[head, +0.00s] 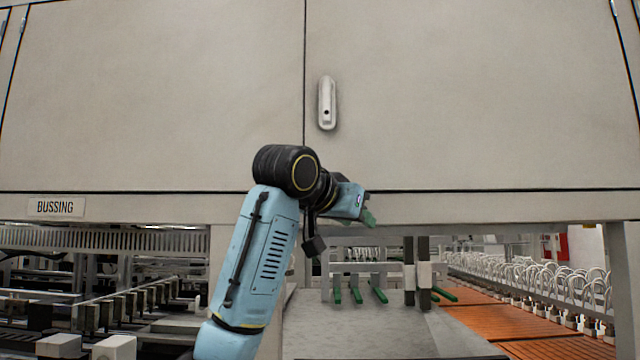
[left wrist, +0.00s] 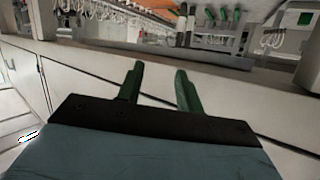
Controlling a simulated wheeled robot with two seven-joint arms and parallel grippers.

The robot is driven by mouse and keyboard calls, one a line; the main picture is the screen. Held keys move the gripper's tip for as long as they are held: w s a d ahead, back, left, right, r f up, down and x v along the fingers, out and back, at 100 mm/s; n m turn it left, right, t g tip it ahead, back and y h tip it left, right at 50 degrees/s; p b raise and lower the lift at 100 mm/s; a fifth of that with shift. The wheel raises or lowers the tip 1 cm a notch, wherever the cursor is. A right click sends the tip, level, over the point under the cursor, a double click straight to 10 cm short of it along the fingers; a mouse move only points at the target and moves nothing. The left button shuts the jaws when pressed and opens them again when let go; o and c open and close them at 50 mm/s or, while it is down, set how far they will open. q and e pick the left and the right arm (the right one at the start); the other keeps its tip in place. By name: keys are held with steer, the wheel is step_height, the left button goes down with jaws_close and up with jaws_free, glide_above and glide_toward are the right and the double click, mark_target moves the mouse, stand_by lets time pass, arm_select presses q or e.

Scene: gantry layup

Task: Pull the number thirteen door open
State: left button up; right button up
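Two large beige doors fill the top of the head view. The right door (head: 450,90) has a pale upright handle (head: 327,103) with a dark spot near its lower end, close to the seam with the left door (head: 150,95). Both doors look shut. No number thirteen is readable on them. My left gripper (head: 369,217) is below and to the right of the handle, in front of the doors' bottom edge, and does not touch the handle. In the left wrist view its two green fingers (left wrist: 158,85) are apart with nothing between them. My right gripper is not in view.
A BUSSING label (head: 57,207) is on the beam under the left door. Below are a grey plate (head: 350,330) with green-tipped posts, orange panels (head: 520,325) and rows of white cables (head: 540,280). The space before the handle is clear.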

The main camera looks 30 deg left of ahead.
arm_select(q)
steer(key=s+a+r+t, duration=0.25)
steer(key=s+r, duration=0.35)
steer(key=r, duration=0.6)
steer(key=n, duration=0.2)
glide_toward(324, 99)
steer(key=shift+t, duration=0.45)
steer(key=w+p, duration=0.1)
steer(key=w, duration=0.1)
steer(key=w+p, duration=0.2)
steer(key=w, duration=0.1)
steer(key=w+p, duration=0.1)
steer(key=w, duration=0.1)
steer(key=shift+w+f, duration=0.3)
steer(key=shift+f, duration=0.05)
steer(key=shift+w+d+f+p, duration=0.1)
steer(key=shift+w+p, duration=0.25)
steer(key=shift+w, duration=0.1)
jaws_close()
